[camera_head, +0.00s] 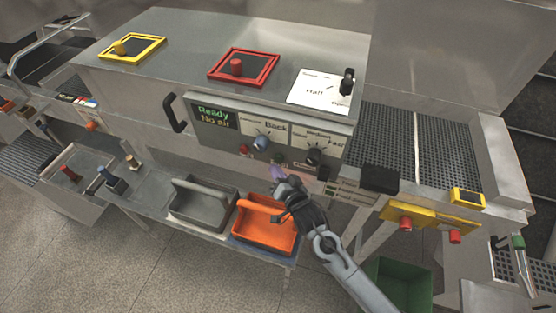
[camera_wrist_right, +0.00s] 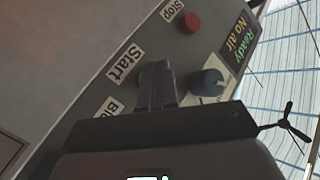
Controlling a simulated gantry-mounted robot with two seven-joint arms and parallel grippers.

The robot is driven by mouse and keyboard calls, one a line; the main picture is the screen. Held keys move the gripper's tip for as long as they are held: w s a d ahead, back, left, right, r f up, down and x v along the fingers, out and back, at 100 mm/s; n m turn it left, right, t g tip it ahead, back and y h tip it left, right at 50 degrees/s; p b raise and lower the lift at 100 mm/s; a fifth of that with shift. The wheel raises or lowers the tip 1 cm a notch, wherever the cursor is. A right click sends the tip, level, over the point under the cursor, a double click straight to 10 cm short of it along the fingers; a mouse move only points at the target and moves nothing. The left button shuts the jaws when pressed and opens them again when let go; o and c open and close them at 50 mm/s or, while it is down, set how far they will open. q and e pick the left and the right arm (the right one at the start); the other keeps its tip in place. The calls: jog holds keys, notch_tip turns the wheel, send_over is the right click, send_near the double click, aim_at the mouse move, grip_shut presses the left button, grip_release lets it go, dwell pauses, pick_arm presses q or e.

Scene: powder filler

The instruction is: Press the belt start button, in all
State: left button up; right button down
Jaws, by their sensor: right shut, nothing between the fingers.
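The control panel (camera_head: 225,134) is on the front of the grey machine. Its screen (camera_head: 213,116) reads "Ready" and "No air". A red stop button (camera_head: 244,149) sits below the screen. A small dark green button (camera_head: 279,158) is just above my right gripper (camera_head: 277,174), which is shut and empty, its tips close to the panel. In the right wrist view, the fingers of my right gripper (camera_wrist_right: 157,85) are together beside the "Start" label (camera_wrist_right: 125,63) and hide the panel behind them. The red stop button (camera_wrist_right: 190,22) is clear of them. I cannot tell whether the fingertips touch a button. My left gripper is not in view.
A blue knob (camera_head: 262,142) and a black knob (camera_head: 314,156) are on the panel. An orange bin (camera_head: 265,240) and a grey bin (camera_head: 190,205) sit on the shelf below. A yellow plate with red buttons (camera_head: 420,220) is to the right.

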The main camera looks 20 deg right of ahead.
jog(key=shift+w+d, duration=0.1)
jog(key=shift+d, duration=0.05)
jog(key=shift+w+d, duration=0.15)
jog(key=shift+w, duration=0.1)
dwell(0.7)
jog(key=shift+w+d, duration=0.35)
dwell(0.4)
jog(key=shift+s+a, duration=0.1)
jog(key=shift+s, duration=0.05)
jog(key=shift+s+a+p, duration=0.5)
jog(key=shift+s+p, duration=0.05)
jog(key=shift+p, duration=0.05)
